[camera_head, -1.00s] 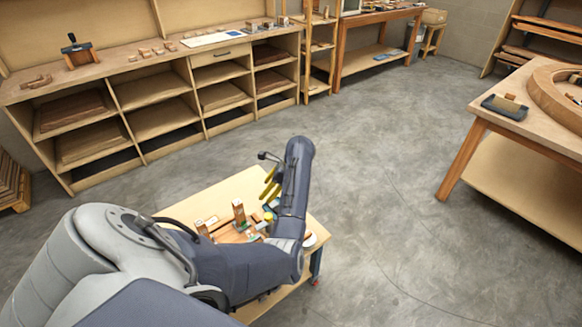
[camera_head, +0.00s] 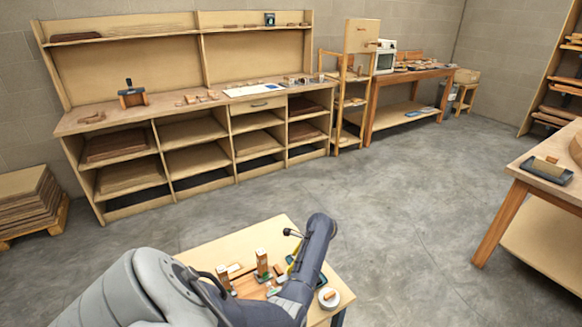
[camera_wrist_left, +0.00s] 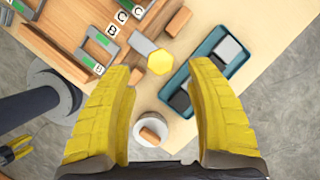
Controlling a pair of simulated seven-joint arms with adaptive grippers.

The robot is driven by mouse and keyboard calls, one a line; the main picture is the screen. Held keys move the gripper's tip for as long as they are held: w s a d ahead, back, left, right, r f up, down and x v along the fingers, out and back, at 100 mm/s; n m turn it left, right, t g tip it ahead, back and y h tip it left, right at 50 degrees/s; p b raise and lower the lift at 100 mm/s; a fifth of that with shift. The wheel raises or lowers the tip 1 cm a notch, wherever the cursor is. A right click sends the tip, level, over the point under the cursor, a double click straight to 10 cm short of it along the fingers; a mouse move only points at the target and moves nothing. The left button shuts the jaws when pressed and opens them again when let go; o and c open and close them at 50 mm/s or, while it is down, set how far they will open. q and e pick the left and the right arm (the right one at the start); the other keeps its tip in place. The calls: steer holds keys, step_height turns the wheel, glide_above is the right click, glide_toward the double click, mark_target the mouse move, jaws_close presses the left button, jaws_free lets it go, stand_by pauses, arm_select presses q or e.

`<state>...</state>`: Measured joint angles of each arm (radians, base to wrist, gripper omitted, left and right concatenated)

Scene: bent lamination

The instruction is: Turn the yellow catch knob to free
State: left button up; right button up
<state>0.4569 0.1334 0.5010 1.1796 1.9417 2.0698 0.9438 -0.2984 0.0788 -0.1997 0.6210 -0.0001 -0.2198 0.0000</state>
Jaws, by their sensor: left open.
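A yellow six-sided knob (camera_wrist_left: 160,62) sits at the end of a grey bar (camera_wrist_left: 143,46) on the workpiece side of the small table. My left gripper (camera_wrist_left: 162,74) is open and empty, with its yellow fingers on either side below the knob in the wrist view. The knob appears beyond the fingertips; I see no contact. In the head view my left arm hides the knob and most of the gripper. A small yellow gripper part (camera_wrist_left: 14,151), likely my right gripper, shows at the left edge of the wrist view; its jaws are unclear.
A teal tray (camera_wrist_left: 190,58) with grey blocks lies right of the knob. A round white dish (camera_wrist_left: 138,131) holds a wooden block. Lettered frames with green strips (camera_wrist_left: 97,47) stand left. Upright wooden posts (camera_head: 262,264) rise from the small table (camera_head: 215,250).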

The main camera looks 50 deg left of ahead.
mark_target(286, 275)
arm_select(q)
steer(key=shift+x, duration=2.65)
steer(key=shift+c, duration=0.2)
jaws_close()
